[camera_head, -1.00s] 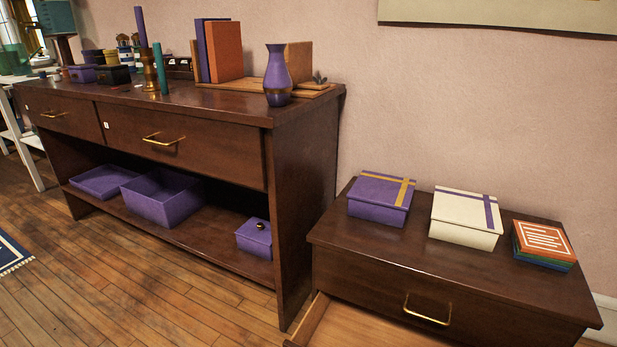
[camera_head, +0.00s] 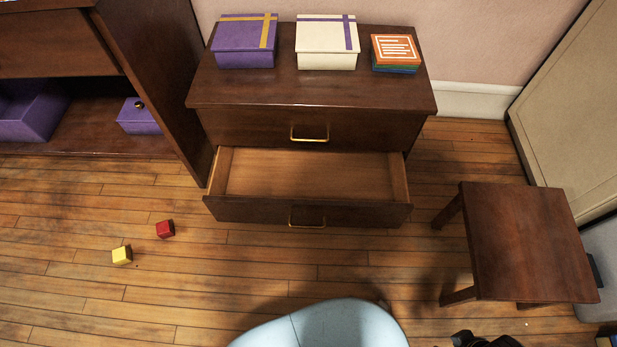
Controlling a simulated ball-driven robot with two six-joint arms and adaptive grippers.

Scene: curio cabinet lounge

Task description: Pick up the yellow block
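The yellow block (camera_head: 122,255) is a small cube lying on the wooden floor at the lower left of the head view. A small red block (camera_head: 165,229) lies on the floor just up and to the right of it, with a gap between them. A black part at the bottom edge, right of centre, looks like my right gripper (camera_head: 484,341). It is cut off by the frame, far to the right of the yellow block, and its fingers cannot be made out. My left gripper is not in view.
A low dark chest (camera_head: 310,92) has its empty lower drawer (camera_head: 310,175) pulled out. Purple (camera_head: 245,45) and cream (camera_head: 325,48) boxes stand on top. A small wooden table (camera_head: 525,240) stands at the right. The floor around the blocks is clear.

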